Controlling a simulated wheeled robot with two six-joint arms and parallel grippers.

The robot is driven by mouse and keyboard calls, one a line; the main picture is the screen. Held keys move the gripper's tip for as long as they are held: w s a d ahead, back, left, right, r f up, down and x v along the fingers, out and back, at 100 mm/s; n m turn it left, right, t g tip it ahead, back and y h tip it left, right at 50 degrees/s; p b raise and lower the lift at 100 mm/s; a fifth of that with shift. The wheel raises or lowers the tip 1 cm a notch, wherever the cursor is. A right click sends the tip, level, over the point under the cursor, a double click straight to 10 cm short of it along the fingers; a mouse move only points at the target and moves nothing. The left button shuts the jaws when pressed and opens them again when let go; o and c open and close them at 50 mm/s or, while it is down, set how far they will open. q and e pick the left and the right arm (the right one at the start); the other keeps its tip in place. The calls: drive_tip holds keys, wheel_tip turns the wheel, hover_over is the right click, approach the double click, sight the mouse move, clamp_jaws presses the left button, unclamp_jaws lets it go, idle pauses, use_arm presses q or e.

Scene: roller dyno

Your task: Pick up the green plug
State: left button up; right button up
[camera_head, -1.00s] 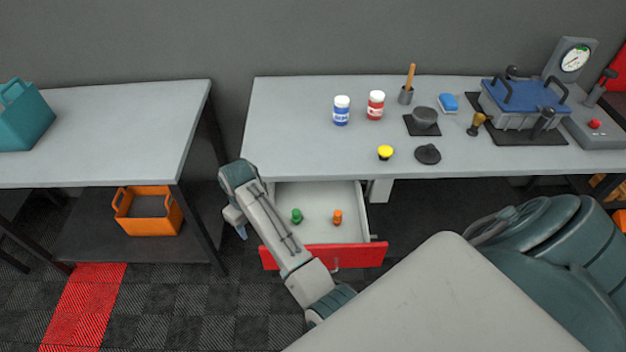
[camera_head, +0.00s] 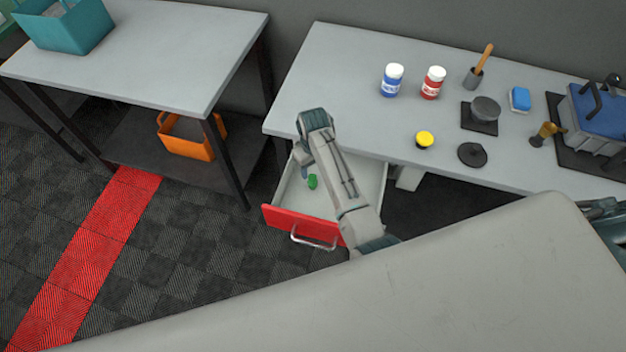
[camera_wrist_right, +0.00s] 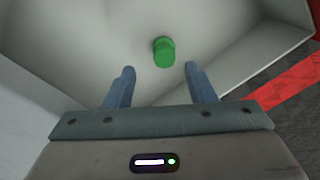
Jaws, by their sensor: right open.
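The green plug (camera_head: 312,181) lies in the open drawer under the bench. In the right wrist view the green plug (camera_wrist_right: 164,52) shows on the pale drawer floor, just beyond and between the two fingertips. My right gripper (camera_head: 305,171) is over the drawer, beside the plug in the head view. In the wrist view my right gripper (camera_wrist_right: 160,69) has its blue fingers apart with nothing between them.
The red-fronted drawer (camera_head: 287,222) has raised walls around the plug. The bench top (camera_head: 330,60) above holds a blue-labelled jar (camera_head: 392,80), a red-labelled jar (camera_head: 433,83) and a yellow knob (camera_head: 424,140). An orange bin (camera_head: 190,140) stands on the left shelf.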

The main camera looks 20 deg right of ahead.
sight(313, 177)
drive_tip(key=f, duration=0.1)
drive_tip(key=f+p, duration=0.1)
drive_tip(key=f, duration=0.2)
drive_tip(key=shift+s+a+p, duration=0.2)
drive_tip(key=shift+a+p, duration=0.05)
drive_tip(key=shift+p, duration=0.1)
drive_tip(key=shift+f, duration=0.6)
drive_tip(key=c, duration=0.9)
drive_tip(key=shift+c, duration=0.8)
use_arm(q)
drive_tip(key=shift+d+r, duration=0.9)
drive_tip(key=shift+d, duration=0.25)
use_arm(e)
drive_tip(key=shift+r, duration=0.1)
